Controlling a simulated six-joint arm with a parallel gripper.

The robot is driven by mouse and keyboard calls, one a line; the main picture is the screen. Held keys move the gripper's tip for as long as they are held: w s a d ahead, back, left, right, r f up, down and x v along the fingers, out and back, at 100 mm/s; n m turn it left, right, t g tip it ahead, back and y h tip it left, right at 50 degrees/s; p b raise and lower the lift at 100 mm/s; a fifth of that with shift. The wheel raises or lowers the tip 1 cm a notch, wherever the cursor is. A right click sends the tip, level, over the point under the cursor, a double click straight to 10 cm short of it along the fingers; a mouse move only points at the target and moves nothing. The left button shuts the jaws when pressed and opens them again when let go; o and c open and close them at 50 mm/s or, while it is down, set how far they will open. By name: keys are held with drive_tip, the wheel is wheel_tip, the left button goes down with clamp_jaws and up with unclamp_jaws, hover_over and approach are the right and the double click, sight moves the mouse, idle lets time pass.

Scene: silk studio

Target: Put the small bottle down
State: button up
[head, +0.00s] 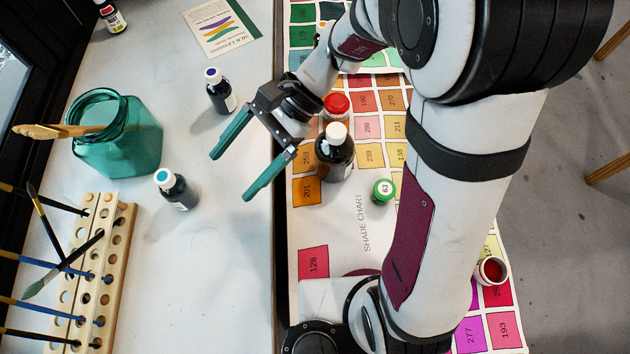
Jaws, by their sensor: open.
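Two small dark bottles stand upright on the white table (215,260). One, with a purple-dotted white cap (220,95), is above and left of my gripper (232,174). The other, with a teal-dotted white cap (178,191), stands left of the fingertips. I cannot tell which one the task means. My gripper has two green fingers, spread apart and pointing down-left over the table. Nothing shows between them, and both bottles are apart from them. How high the fingers are above the table is hard to tell.
A green glass jar (118,150) holding a brush and a wooden brush rack (108,235) stand at left. A larger white-capped bottle (335,160), a red-lidded jar (337,105) and a green-capped pot (383,191) stand on the shade chart (335,220). The table's lower middle is clear.

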drive_tip(key=s+d+r+n+t+h, duration=0.1)
drive_tip(key=s+d+n+t+h, duration=0.1)
drive_tip(key=s+d, duration=0.3)
drive_tip(key=s+d+r+n+t+h, duration=0.1)
drive_tip(key=s+d+n+t+h, duration=0.1)
drive_tip(key=d, duration=0.9)
drive_tip(key=s+t+h, duration=0.1)
drive_tip(key=s+h, duration=0.1)
drive_tip(key=h, duration=0.1)
drive_tip(key=shift+s+d, duration=0.3)
drive_tip(key=shift+s, duration=0.05)
drive_tip(key=shift+o, duration=0.4)
